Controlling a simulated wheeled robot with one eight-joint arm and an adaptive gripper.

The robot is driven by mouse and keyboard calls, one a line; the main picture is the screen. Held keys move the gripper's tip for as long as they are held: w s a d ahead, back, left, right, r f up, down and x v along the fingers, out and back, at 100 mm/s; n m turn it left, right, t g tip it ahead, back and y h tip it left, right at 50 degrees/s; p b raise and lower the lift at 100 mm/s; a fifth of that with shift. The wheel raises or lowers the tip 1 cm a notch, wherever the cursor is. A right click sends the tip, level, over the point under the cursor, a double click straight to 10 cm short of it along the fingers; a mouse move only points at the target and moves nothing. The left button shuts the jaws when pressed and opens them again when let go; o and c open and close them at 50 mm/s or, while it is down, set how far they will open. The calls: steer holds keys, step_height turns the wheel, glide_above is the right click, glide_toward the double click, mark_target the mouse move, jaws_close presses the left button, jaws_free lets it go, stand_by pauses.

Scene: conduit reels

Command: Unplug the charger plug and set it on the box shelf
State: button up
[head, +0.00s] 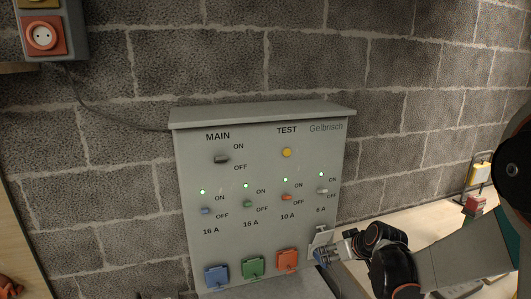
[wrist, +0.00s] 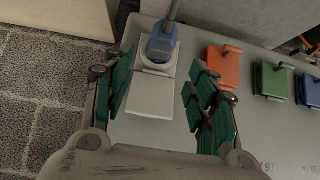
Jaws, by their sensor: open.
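A blue plug (wrist: 162,42) with a grey cable sits in the grey socket at the end of the row; its lid (wrist: 152,96) is flipped open. The plug shows small in the head view (head: 320,257), at the lower right of the grey wall box (head: 200,140). My gripper (wrist: 162,78) is open, its green-padded fingers either side of the open lid, with the plug just beyond the fingertips. In the head view my gripper (head: 335,250) partly hides the socket. The box has a flat, empty top ledge (head: 260,113).
Orange (head: 287,260), green (head: 252,266) and blue (head: 217,276) socket lids are shut beside the grey socket. Switches and lit lamps cover the panel above. A bench (head: 420,228) with small objects stands right.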

mark_target(323, 254)
steer(key=shift+b+x, duration=2.4)
steer(key=shift+x, duration=2.15)
steer(key=c, duration=0.9)
steer(key=o, duration=1.3)
steer(key=shift+c, duration=0.2)
steer(key=shift+r, duration=0.1)
steer(key=v, duration=1.2)
